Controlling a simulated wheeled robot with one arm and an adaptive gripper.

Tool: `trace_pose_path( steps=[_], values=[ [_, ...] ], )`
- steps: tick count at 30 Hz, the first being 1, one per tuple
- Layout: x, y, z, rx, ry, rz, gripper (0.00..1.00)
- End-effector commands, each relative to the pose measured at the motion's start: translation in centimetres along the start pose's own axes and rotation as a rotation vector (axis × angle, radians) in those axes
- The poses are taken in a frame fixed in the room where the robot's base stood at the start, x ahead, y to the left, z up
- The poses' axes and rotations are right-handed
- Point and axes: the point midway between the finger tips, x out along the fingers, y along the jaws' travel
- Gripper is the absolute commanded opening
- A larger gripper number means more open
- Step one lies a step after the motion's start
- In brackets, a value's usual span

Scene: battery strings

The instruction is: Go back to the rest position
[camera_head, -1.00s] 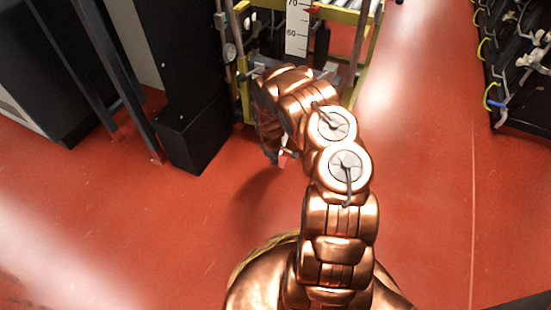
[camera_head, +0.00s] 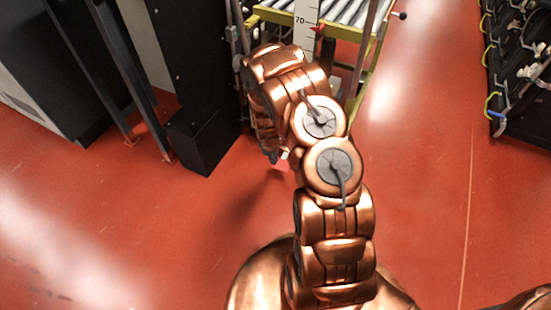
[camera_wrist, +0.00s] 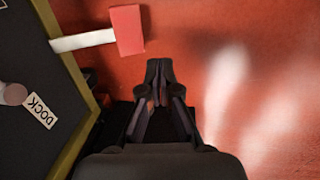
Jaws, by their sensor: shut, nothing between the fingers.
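My gripper (camera_wrist: 160,72) is shut and empty in the wrist view, with its fingertips together over the red floor. In the head view my copper arm is folded ahead of me and hides most of the gripper. A red tab on a white strip (camera_wrist: 85,40) shows just beyond and left of the fingertips in the wrist view. The red tab (camera_head: 281,164) also shows beside my wrist in the head view. I cannot tell whether the gripper touches anything there.
A yellow-framed roller cart (camera_head: 345,33) with a white scale (camera_head: 306,25) stands behind my arm. A black box (camera_head: 205,140) and dark posts are at left. A black rack with cables (camera_head: 520,65) is at right. In the wrist view a "DOCK" label (camera_wrist: 39,110) lies left. Open red floor surrounds me.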

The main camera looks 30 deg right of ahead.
Motion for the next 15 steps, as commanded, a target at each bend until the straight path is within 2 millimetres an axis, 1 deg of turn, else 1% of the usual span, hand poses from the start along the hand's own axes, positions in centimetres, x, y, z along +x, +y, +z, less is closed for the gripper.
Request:
trace_pose_path(
  steps=[1,4,15],
  values=[
    [-0.42,-0.11,-0.04,0.000,0.000,0.000,0.00],
    [-0.71,-0.22,-0.08,0.000,0.001,0.000,0.00],
    [-0.75,-0.22,-0.08,0.001,0.002,0.001,0.00]
  ],
)
